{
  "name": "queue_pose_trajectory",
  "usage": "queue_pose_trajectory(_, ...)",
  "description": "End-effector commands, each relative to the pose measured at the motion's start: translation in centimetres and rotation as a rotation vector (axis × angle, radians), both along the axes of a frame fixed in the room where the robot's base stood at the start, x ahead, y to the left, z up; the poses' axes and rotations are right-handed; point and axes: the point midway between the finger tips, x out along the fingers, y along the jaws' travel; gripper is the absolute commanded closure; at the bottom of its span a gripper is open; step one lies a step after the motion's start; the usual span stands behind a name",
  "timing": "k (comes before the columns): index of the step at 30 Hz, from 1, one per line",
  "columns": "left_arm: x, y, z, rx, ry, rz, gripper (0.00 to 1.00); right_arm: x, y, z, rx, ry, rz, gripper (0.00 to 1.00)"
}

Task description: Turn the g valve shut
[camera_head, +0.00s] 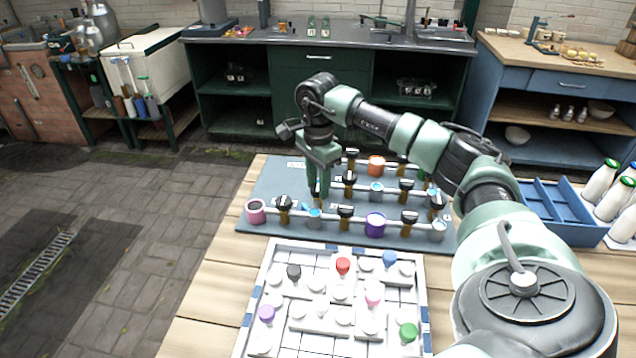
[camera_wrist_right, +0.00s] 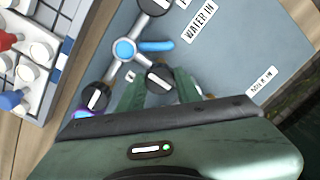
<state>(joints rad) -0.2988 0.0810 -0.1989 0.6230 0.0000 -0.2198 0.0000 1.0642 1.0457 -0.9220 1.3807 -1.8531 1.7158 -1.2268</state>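The valve board (camera_head: 285,180) is a blue-grey panel with pale pipes, coloured collars and several black knobs with white stripes on brown stems. My right gripper (camera_head: 318,194) points down over the left middle of the board. In the right wrist view its fingers (camera_wrist_right: 160,84) stand apart, one on each side of a black knob (camera_wrist_right: 160,78); I see no clear contact. The gripper body hides the lower part of that view. No letter marking the g valve is readable. My left gripper is out of view.
A black knob (camera_wrist_right: 96,97) and a blue lever (camera_wrist_right: 156,46) lie close to the fingers. A white tray (camera_head: 250,318) with coloured knobs stands in front of the board. A blue crate (camera_head: 560,235) and white bottles (camera_head: 600,183) stand to the right.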

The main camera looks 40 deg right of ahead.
Motion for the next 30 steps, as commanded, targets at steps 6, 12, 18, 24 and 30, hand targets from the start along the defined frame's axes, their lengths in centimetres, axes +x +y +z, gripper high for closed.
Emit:
queue_pose_trajectory(6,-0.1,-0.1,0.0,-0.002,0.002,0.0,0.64,0.0,0.0,0.0,0.0,0.0,-0.015,1.0)
queue_pose_trajectory(12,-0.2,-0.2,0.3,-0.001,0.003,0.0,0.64,0.0,0.0,0.1,0.0,0.0,-0.089,1.0)
queue_pose_trajectory(18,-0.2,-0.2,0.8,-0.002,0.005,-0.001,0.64,0.0,0.0,0.2,0.0,0.0,-0.235,1.0)
queue_pose_trajectory(24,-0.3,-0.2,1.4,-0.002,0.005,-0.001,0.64,0.1,0.0,0.2,0.001,-0.001,-0.422,1.0)
queue_pose_trajectory(30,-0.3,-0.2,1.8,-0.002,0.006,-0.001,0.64,0.0,0.0,0.2,0.001,-0.001,-0.612,1.0)
